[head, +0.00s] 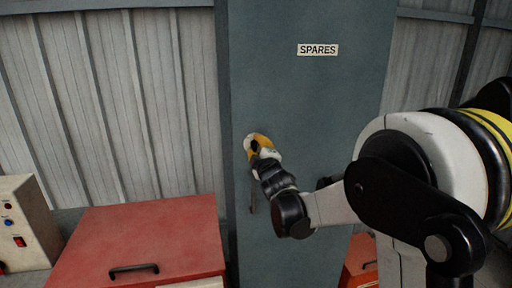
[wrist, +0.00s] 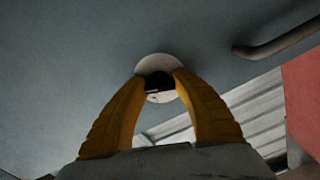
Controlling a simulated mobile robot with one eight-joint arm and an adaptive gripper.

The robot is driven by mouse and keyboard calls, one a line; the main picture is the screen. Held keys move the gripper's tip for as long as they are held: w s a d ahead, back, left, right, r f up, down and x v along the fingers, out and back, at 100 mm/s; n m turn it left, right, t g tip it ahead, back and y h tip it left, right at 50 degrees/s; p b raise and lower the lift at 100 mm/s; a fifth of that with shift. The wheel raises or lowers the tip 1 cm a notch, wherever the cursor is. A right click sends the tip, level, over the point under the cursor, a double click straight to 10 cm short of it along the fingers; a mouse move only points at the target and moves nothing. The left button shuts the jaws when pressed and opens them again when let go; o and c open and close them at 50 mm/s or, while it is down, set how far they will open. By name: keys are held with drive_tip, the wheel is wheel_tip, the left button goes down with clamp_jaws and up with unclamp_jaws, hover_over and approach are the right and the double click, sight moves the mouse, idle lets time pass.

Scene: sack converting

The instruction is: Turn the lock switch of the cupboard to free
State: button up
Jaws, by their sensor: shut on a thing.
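The cupboard (head: 310,100) is a tall blue-grey cabinet with a SPARES label (head: 318,50). My gripper (head: 252,143) is at the left part of its front, with its yellow fingers against the door. In the wrist view the gripper (wrist: 160,78) is shut on the dark knob of the lock switch (wrist: 158,83). The knob sits on a round white plate (wrist: 155,62). The fingers cover the sides of the knob, and I cannot read its setting. In the head view my gripper hides the switch.
A bar handle (head: 252,200) is on the cupboard below my gripper; it also shows in the wrist view (wrist: 280,40). A red chest (head: 140,235) stands at the left, and a control box (head: 25,222) with buttons is beyond it.

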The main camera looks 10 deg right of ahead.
drive_tip(key=m, duration=0.4)
drive_tip(key=shift+m, duration=0.3)
idle(0.4)
drive_tip(key=o, duration=1.2)
drive_tip(key=shift+s, duration=0.1)
drive_tip(key=s, duration=1.1)
drive_tip(key=shift+s, duration=0.4)
drive_tip(key=shift+m, duration=0.3)
